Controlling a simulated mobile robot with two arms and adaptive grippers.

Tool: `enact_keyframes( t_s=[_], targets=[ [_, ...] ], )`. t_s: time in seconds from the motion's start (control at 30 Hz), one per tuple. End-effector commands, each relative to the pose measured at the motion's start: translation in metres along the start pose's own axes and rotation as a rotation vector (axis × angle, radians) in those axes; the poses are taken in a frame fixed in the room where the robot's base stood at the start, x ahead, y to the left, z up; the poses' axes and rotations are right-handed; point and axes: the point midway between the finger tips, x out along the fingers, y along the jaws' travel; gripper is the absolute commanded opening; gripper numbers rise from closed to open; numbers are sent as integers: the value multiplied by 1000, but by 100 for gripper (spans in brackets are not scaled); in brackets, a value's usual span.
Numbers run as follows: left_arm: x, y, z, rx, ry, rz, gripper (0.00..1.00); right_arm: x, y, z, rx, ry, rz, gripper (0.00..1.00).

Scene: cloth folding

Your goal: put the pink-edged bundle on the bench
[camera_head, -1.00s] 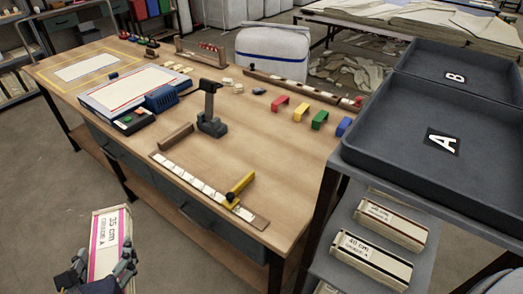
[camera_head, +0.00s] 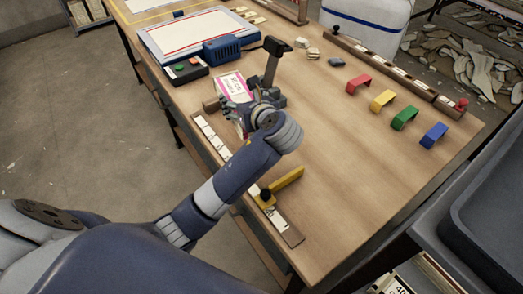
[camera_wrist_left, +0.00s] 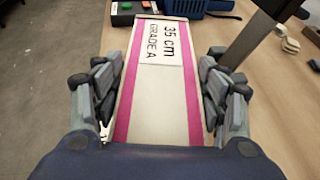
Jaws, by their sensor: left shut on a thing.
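The pink-edged bundle (camera_head: 234,86) is a pale block with a pink band along each side and a label reading 35 cm, grade A. My left gripper (camera_head: 258,108) is shut on it; in the left wrist view the fingers press both long sides of the bundle (camera_wrist_left: 158,100). The bundle is over the wooden bench (camera_head: 340,150), by the measuring strip (camera_head: 212,138). Whether it touches the bench top is hard to tell. The arm hides part of the strip and the bundle's near end. My right gripper is not in view.
A dark upright stand (camera_head: 272,62) is close right of the bundle. A blue box (camera_head: 231,48) and a button box (camera_head: 186,70) are behind it. A yellow stop (camera_head: 280,187) sits on the strip. Coloured brackets (camera_head: 382,100) stand to the right; the bench between is clear.

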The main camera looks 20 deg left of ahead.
Motion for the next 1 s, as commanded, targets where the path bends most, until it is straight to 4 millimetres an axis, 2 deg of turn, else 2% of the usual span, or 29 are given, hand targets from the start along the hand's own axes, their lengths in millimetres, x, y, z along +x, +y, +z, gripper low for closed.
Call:
enact_keyframes(
  t_s=[0.03,0.1,0.23,0.37,0.63,0.83,1.0],
  targets=[
    [2,-6,0,-22,0,40,35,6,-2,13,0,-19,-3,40],
    [2,-10,1,-42,-1,92,35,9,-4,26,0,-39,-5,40],
    [-1,-15,4,-65,-3,152,35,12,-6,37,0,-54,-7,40],
    [2,-16,-4,-71,-3,178,35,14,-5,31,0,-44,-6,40],
    [19,-16,-47,-70,-4,178,35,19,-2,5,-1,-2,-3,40],
    [25,-16,-61,-70,-4,176,35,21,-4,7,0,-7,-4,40],
    [34,-16,-84,-69,-3,176,35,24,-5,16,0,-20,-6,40]
  ],
)
